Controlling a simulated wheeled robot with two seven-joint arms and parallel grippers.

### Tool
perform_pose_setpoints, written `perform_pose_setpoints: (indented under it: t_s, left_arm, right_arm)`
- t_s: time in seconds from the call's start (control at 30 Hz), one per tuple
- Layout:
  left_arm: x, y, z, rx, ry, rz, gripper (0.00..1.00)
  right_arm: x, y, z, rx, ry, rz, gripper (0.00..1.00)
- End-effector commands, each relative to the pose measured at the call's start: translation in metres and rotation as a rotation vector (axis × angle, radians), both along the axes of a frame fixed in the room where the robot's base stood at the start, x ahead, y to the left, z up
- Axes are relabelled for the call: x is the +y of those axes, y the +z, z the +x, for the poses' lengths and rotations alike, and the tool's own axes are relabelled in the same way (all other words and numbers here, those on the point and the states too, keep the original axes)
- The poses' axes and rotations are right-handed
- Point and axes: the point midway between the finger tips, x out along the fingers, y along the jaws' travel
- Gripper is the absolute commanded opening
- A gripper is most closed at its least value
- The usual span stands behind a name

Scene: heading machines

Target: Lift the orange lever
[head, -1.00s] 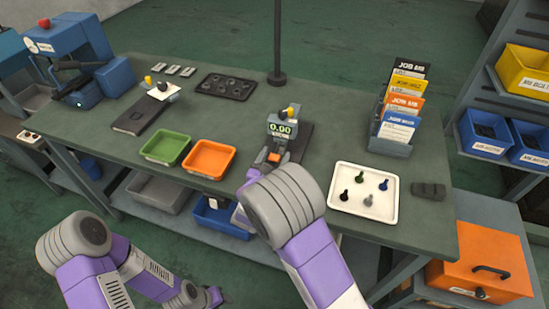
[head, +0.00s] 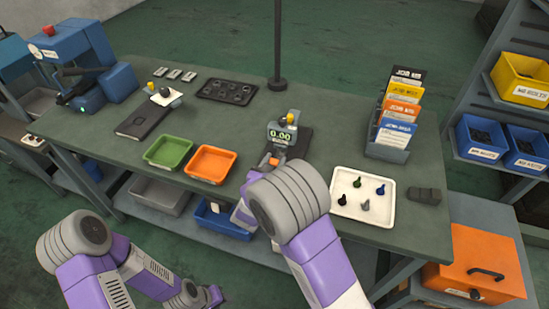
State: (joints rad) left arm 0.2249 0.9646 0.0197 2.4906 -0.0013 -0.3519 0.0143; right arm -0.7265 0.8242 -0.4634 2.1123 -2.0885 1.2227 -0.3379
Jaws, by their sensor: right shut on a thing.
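A small grey-green machine (head: 281,136) with a lit display and a yellow knob on top stands near the middle of the bench. An orange part (head: 268,160), which looks like the lever, shows low at its front. My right gripper (head: 264,168) is at this orange part, shut on it; its fingers are mostly hidden behind my grey wrist link. My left gripper (head: 215,296) hangs low in front of the bench, away from the machine. It is small and dark, so its opening is unclear.
A green tray (head: 148,158) and an orange tray (head: 193,173) sit left of the machine. A white tray (head: 377,217) with several pegs and a job-card rack (head: 373,149) stand to the right. A thin dark post (head: 278,45) rises behind. A dark perforated tray (head: 204,92) lies farther back.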

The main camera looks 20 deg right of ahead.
Motion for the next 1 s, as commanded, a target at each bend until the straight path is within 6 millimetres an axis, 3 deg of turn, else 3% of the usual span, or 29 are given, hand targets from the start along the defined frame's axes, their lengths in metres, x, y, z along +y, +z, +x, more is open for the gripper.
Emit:
perform_pose_setpoints:
  t_s: [0.03,0.4,0.7,1.0]
  left_arm:
    - [0.0,0.016,0.0,0.0,0.0,0.0,0.43]
    - [0.0,0.086,0.0,0.0,0.0,0.0,0.43]
    - [0.0,0.133,0.0,0.0,0.0,0.0,0.43]
    - [0.0,0.169,0.0,0.0,0.0,0.0,0.43]
  right_arm:
    - [0.0,0.009,-0.001,0.031,-0.002,0.022,0.08]
    - [0.001,0.026,-0.002,0.289,-0.002,0.197,0.08]
    - [0.001,0.034,-0.001,0.463,-0.001,0.314,0.08]
    - [0.0,0.038,0.0,0.578,0.0,0.39,0.08]
